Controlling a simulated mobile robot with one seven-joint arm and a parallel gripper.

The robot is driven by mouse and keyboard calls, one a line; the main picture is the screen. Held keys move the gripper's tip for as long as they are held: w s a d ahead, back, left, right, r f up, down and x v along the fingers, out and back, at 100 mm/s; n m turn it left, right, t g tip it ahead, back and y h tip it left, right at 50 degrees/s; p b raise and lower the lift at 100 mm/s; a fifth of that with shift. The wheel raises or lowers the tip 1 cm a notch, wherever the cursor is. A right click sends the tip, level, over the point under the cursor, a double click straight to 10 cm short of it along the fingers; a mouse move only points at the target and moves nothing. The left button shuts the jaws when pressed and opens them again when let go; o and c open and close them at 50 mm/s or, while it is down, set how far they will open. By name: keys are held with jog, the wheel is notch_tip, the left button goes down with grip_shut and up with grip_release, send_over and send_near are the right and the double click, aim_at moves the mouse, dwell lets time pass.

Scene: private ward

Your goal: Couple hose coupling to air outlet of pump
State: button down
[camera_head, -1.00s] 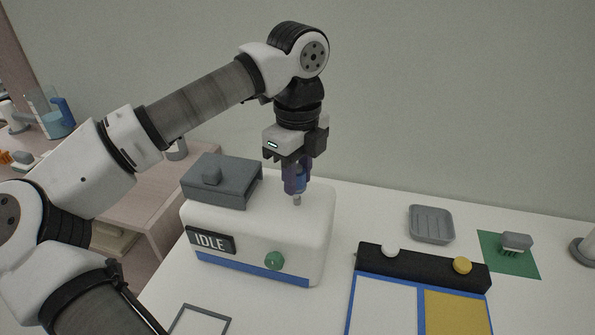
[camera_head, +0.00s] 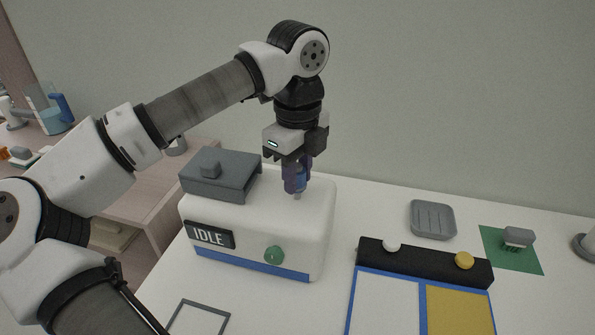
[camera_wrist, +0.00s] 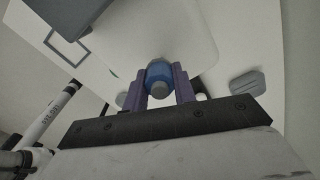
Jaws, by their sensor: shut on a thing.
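The pump (camera_head: 255,232) is a white box with a blue stripe, a green knob (camera_head: 274,254) and a dark panel reading IDLE (camera_head: 210,235). My gripper (camera_head: 297,178) points down over the right part of the pump's top, its purple fingers shut on the blue hose coupling (camera_head: 293,187). The coupling looks about upright. A short grey stub (camera_head: 297,196) shows just below it; I cannot tell whether this is the coupling's tip or the air outlet, or whether they touch. In the wrist view the blue coupling (camera_wrist: 158,70) sits between both fingers, with a grey end towards the camera.
A grey block (camera_head: 220,175) sits on the pump's top left, close to my gripper. A black bar with white and yellow knobs (camera_head: 425,263), a grey tray (camera_head: 432,219) and a green mat (camera_head: 510,250) lie to the right. A grey frame outline (camera_head: 198,320) lies in front.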

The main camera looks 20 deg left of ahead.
jog(key=shift+f+b, duration=0.7)
jog(key=shift+f, duration=0.1)
jog(key=shift+f+b, duration=0.45)
jog(key=shift+f, duration=0.1)
jog(key=c, duration=1.1)
grip_release()
jog(key=shift+r, duration=0.1)
jog(key=shift+o, duration=0.2)
jog(key=shift+r, duration=0.1)
notch_tip(320, 180, up, 18)
jog(key=p, duration=1.1)
jog(key=shift+f, duration=0.25)
